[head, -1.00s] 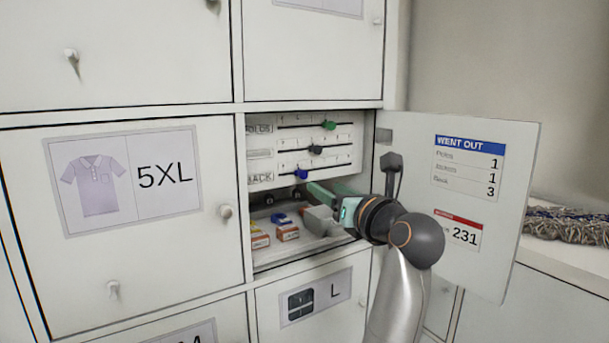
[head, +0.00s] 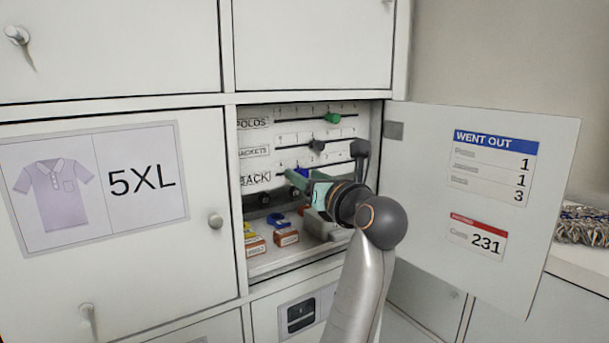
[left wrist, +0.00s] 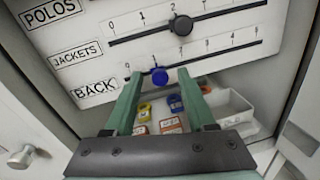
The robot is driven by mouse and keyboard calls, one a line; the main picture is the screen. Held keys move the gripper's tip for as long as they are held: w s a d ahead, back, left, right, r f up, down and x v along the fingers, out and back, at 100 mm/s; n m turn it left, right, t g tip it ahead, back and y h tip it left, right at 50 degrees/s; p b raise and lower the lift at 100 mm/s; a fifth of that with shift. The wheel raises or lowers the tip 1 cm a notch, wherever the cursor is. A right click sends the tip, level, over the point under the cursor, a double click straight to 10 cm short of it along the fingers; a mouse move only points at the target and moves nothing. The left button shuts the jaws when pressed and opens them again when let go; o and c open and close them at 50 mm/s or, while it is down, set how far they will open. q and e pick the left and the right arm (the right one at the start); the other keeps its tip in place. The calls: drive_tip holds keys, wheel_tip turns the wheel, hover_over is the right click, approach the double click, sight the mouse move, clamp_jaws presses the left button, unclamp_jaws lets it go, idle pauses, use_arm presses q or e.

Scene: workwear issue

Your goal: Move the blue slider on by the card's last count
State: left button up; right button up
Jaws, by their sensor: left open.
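The blue slider (head: 301,173) sits on the lowest track, beside the label BACK, inside the open locker. In the left wrist view the blue slider (left wrist: 160,76) stands near the 1 mark. My left gripper (head: 303,182) is open at the slider. In the left wrist view its fingertips (left wrist: 158,76) stand either side of the knob, with gaps; I cannot tell how deep they reach. The WENT OUT card (head: 492,167) on the open door lists 1, 1 and, last, 3. My right gripper is not in view.
Above are a dark slider (left wrist: 181,26) on the JACKETS track and a green slider (head: 332,118) on the POLOS track. Below lie small boxes (head: 286,238) and a white bin (left wrist: 233,107). The open door (head: 415,230) stands right of my arm.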

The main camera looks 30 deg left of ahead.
use_arm(q)
clamp_jaws()
idle(0.5)
idle(1.0)
